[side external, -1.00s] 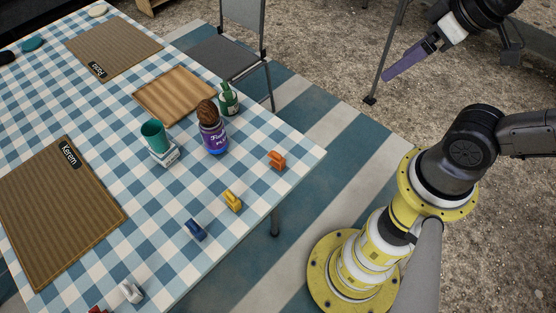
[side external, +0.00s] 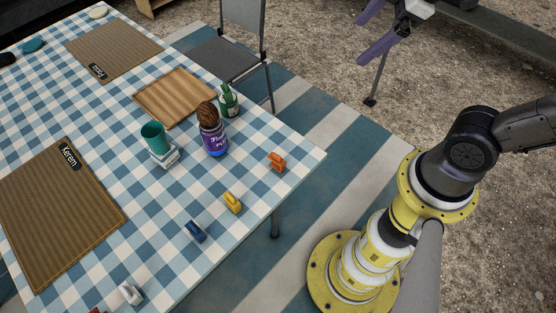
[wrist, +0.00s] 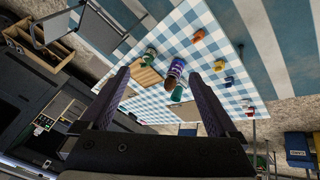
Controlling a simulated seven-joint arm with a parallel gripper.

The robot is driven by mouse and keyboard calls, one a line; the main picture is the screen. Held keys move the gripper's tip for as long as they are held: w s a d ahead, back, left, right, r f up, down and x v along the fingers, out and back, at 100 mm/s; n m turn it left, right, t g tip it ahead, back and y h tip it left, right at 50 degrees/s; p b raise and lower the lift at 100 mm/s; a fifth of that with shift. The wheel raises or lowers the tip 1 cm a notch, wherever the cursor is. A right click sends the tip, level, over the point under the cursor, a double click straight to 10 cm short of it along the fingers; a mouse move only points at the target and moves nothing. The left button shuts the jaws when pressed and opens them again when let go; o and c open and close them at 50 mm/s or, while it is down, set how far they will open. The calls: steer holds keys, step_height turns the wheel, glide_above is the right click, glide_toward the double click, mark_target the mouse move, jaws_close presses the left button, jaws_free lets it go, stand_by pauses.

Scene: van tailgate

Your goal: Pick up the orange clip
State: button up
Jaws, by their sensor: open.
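The orange clip (side external: 277,161) stands on the checked tablecloth near the table's right corner in the side view. In the wrist view the orange clip (wrist: 198,36) is small, near the top of the table. My gripper (side external: 372,30) is at the top of the side view, off the table and well apart from the clip, with its purple fingers spread. In the wrist view my gripper (wrist: 155,95) has both fingers wide apart with nothing held between them.
A yellow clip (side external: 232,201), a blue clip (side external: 195,231) and a white clip (side external: 131,292) stand along the table's front edge. A purple-labelled jar (side external: 213,139), a green bottle (side external: 228,99) and a teal cup (side external: 153,136) stand left of the orange clip. A chair (side external: 228,55) is behind the table.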

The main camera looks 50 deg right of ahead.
steer(key=w+a+f+n+g, duration=0.1)
steer(key=w+a+f+n, duration=0.25)
steer(key=w, duration=0.25)
steer(key=n+g, duration=0.5)
steer(key=n, duration=0.2)
glide_above(276, 154)
step_height(276, 154, down, 18)
steer(key=f, duration=0.7)
steer(key=shift+s+a+f, duration=0.25)
steer(key=shift+a+f, duration=0.05)
steer(key=shift+w+d+f, duration=0.1)
steer(key=shift+d+f, duration=0.05)
steer(key=shift+f, duration=1.2)
steer(key=shift+w+d+f, duration=0.1)
steer(key=shift+d+f, duration=0.05)
steer(key=shift+f, duration=1.2)
steer(key=c, duration=1.4)
